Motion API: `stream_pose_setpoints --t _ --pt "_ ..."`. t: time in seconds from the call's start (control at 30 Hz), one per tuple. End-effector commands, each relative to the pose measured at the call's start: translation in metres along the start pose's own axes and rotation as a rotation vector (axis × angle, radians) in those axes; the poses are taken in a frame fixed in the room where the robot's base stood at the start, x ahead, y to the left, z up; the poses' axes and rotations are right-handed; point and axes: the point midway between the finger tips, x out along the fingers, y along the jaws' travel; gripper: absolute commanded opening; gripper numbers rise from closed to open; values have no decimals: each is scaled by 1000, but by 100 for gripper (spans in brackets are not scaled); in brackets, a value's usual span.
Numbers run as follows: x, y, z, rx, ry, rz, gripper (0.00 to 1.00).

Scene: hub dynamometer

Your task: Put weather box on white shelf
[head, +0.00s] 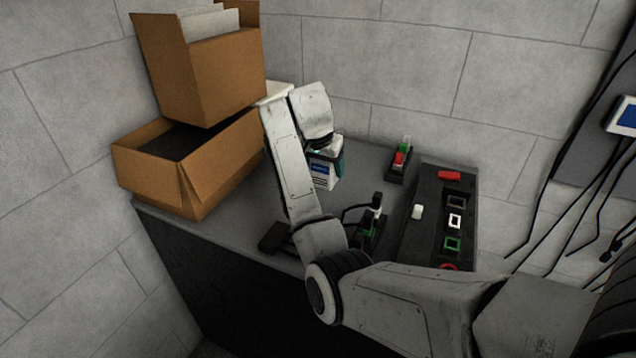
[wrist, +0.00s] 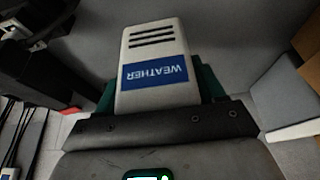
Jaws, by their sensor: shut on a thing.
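The weather box (wrist: 152,52) is white with dark slots and a blue WEATHER label. It fills the middle of the wrist view, held between the green-teal fingers of my gripper (wrist: 157,88). In the head view my gripper (head: 328,150) points down, shut on the weather box (head: 322,177), over the grey bench top. I cannot tell how far the box is above the bench. The white shelf (head: 273,93) shows partly behind my arm, beside the cardboard boxes. A pale block at the right of the wrist view (wrist: 288,98) looks like the shelf.
Two stacked open cardboard boxes (head: 190,150) stand at the bench's left. A black panel (head: 428,225) with coloured parts lies at the right. Dark cabled tools (head: 368,230) lie in front of the gripper. Walls close the back.

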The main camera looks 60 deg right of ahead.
Motion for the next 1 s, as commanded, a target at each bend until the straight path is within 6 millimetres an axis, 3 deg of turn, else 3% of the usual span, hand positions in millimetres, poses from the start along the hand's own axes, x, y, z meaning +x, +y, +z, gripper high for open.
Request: stream_pose_setpoints --t 0.2,0.6,1.0 --pt "32 -20 -1 0 -1 1 27" --pt "68 -29 8 -1 -2 2 27" --pt "76 -29 11 0 0 -1 27"
